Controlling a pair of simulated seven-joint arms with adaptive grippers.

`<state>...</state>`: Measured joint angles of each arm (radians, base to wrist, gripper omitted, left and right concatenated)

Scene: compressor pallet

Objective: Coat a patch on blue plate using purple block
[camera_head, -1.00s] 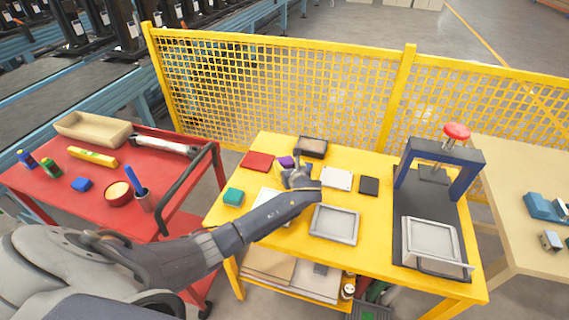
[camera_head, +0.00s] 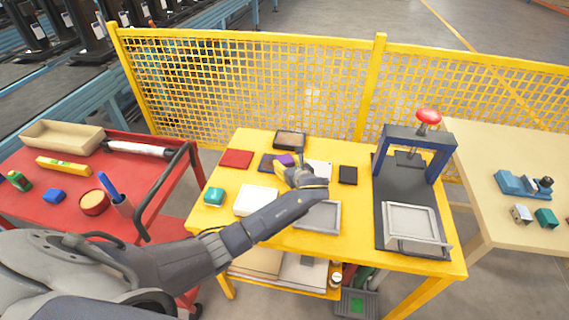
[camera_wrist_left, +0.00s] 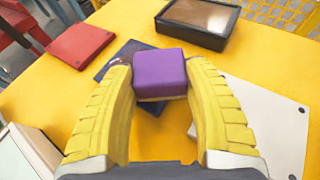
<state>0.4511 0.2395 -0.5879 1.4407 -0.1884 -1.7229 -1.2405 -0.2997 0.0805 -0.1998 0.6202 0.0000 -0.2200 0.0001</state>
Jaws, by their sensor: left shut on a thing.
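My left gripper (camera_head: 288,172) is shut on the purple block (camera_wrist_left: 160,73), which sits between its yellow fingers in the left wrist view. The block also shows in the head view (camera_head: 287,160). The dark blue plate (camera_wrist_left: 119,57) lies on the yellow table, just behind and left of the block. In the head view the plate (camera_head: 267,163) shows left of the block, partly hidden by block and gripper. Whether the block touches the plate, I cannot tell. Small marks on the plate are too unclear to make out. My right gripper is in neither view.
Around the plate on the yellow table lie a red plate (camera_head: 236,159), a dark-framed tray (camera_head: 290,140), a white plate (camera_head: 320,168) and a black plate (camera_head: 348,175). A press (camera_head: 418,150) stands at the right. A red cart (camera_head: 60,200) stands at the left.

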